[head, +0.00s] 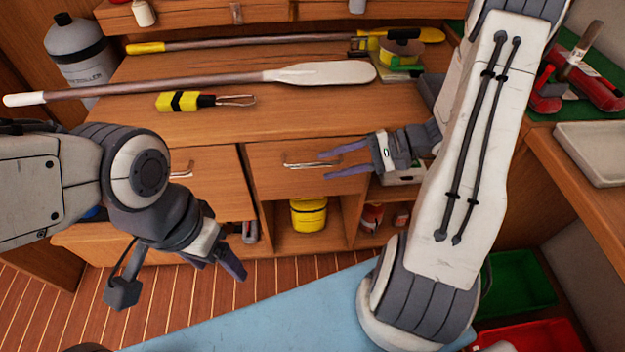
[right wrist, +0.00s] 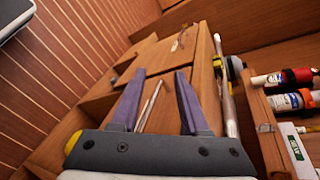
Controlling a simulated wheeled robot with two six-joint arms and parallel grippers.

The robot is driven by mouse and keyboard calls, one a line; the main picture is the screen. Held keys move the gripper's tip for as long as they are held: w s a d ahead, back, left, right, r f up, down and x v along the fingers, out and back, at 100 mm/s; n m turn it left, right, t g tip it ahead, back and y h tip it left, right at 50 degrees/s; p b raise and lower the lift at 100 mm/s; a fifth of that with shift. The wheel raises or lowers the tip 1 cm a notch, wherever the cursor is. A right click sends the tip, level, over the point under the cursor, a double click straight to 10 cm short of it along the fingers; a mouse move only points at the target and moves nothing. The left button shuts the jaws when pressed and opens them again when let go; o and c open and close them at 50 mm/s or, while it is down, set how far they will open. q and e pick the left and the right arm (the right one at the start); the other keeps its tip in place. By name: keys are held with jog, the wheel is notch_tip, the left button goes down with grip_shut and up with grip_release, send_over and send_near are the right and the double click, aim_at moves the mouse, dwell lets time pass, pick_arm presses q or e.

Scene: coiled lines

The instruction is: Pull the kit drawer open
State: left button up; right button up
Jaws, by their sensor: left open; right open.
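A wooden drawer (head: 270,181) with a metal bar handle (head: 300,163) sits under the counter, in the middle of the head view. It looks shut; I cannot tell which drawer is the kit drawer. My right gripper (head: 332,164) is open at this handle, its fingers pointing left toward it. In the right wrist view the handle (right wrist: 150,104) shows between the two spread fingers, and neither finger visibly grips it. My left gripper (head: 230,262) is open and empty, low above the floor at the left.
Another wooden front (head: 205,190) with a handle is at the left, partly behind my left arm. A yellow tub (head: 308,214) stands in the cubby below the drawer. A paddle (head: 320,74) and a yellow-black tool (head: 185,101) lie on the counter.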

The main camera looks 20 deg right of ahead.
aim_at(320, 164)
jog(key=w+d+f+m+t+b, duration=0.1)
jog(key=d+f+m+t+b, duration=0.1)
jog(key=d+f+m+t, duration=0.25)
pick_arm(q)
notch_tip(320, 164, down, 3)
jog(key=shift+r+p, duration=0.15)
jog(key=shift+p, duration=0.15)
pick_arm(e)
jog(key=shift+n+h, duration=0.3)
jog(key=shift+n, duration=0.45)
jog(key=x, duration=0.9)
jog(key=shift+w+d+f, duration=0.15)
jog(key=shift+w+d, duration=0.2)
jog(key=shift+w, duration=0.05)
grip_shut()
